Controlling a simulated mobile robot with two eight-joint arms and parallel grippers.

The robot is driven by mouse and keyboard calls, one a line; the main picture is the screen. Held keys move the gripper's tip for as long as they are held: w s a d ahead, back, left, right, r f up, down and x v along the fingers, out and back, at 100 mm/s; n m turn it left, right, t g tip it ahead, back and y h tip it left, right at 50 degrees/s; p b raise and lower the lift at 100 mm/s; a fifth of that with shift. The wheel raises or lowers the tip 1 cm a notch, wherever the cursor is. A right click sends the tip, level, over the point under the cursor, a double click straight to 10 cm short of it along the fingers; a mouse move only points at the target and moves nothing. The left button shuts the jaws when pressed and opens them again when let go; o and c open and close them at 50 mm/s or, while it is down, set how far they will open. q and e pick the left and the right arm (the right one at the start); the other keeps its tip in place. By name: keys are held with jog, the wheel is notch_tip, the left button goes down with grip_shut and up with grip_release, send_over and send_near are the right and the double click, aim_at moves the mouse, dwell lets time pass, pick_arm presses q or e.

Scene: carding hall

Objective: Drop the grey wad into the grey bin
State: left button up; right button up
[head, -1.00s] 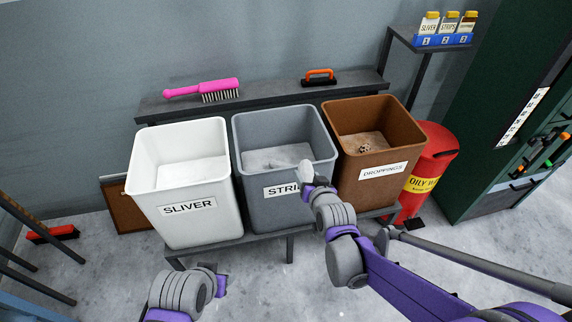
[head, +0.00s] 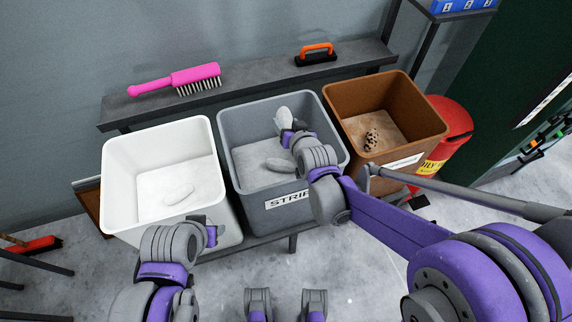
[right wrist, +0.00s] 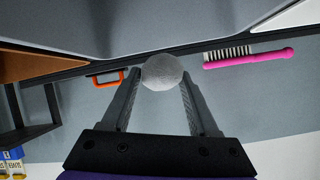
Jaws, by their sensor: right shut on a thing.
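The pale grey wad (head: 284,117) is held at the tip of my right gripper (head: 290,127), over the open mouth of the grey bin (head: 277,215). In the right wrist view the wad (right wrist: 162,71) is rounded and sits between the two fingertips. The grey bin has a label whose visible part reads "STRI", the rest hidden by my arm. Another grey wad (head: 278,164) lies on the light floor inside it. My left gripper (head: 213,236) is low in front of the white bin, and its fingers are too small to judge.
The white bin (head: 125,208) on the left holds a whitish wad (head: 178,194). The brown bin (head: 405,155) on the right holds a speckled wad (head: 372,139). A pink brush (head: 180,79) and an orange-handled tool (head: 316,53) lie on the shelf behind. A red can (head: 450,125) stands at right.

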jog(key=shift+s+f, duration=0.15)
jog(key=shift+f, duration=0.35)
notch_tip(320, 180, down, 5)
jog(key=b, duration=0.4)
jog(key=shift+r, duration=0.2)
jog(key=o, duration=1.5)
jog(key=shift+c, duration=0.2)
jog(key=shift+r, duration=0.1)
jog(key=p+v, duration=0.1)
jog(key=v, duration=0.9)
jog(key=shift+s+d+p, duration=0.2)
jog(key=shift+s+p, duration=0.1)
jog(key=shift+p, duration=0.05)
jog(key=shift+r, duration=0.1)
